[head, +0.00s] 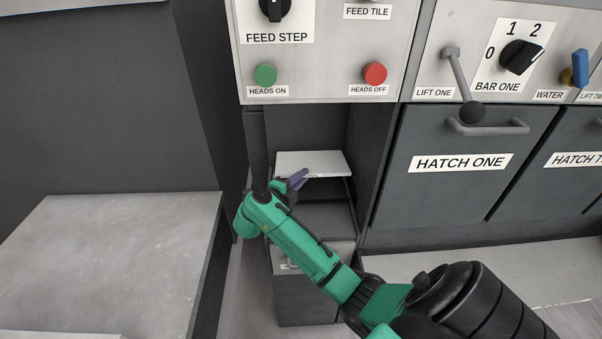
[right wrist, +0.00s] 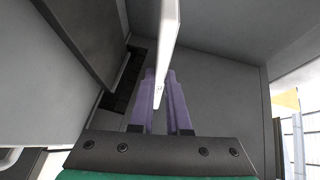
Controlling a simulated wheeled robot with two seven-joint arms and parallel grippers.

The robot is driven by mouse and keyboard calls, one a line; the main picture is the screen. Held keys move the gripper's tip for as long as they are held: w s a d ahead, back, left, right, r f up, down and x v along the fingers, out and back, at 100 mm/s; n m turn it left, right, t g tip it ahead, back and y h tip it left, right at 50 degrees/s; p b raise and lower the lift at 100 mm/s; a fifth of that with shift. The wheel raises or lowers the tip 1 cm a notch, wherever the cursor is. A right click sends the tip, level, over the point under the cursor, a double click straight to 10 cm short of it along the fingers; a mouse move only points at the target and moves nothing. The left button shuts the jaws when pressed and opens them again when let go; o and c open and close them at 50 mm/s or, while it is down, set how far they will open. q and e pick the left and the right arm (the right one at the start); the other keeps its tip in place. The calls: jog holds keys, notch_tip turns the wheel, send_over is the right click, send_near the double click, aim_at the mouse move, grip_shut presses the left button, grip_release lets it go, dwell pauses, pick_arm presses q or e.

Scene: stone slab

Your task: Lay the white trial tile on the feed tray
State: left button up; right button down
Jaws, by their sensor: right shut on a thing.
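The white trial tile (head: 318,161) is level inside the recess under the feed panel; it also shows edge-on in the right wrist view (right wrist: 169,35). My right gripper (head: 299,178) is shut on the tile's near edge, with its purple fingers (right wrist: 160,98) on either side of it. A grey tray-like surface (head: 328,217) shows below the tile in the recess, probably the feed tray. The tile hides its back part, and I cannot tell whether they touch. My left gripper is not in view.
The panel above carries the FEED STEP knob (head: 275,8), a green button (head: 265,74) and a red button (head: 374,73). Recess walls stand close on both sides. HATCH ONE (head: 440,185) is at right, a grey slab top (head: 120,260) at left.

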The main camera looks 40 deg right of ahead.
notch_tip(320, 180, down, 8)
jog(key=b, duration=0.4)
jog(key=shift+a+r, duration=0.15)
jog(key=shift+r, duration=0.1)
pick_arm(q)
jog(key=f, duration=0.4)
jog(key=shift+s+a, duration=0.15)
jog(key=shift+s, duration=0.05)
pick_arm(e)
jog(key=c, duration=0.8)
grip_release()
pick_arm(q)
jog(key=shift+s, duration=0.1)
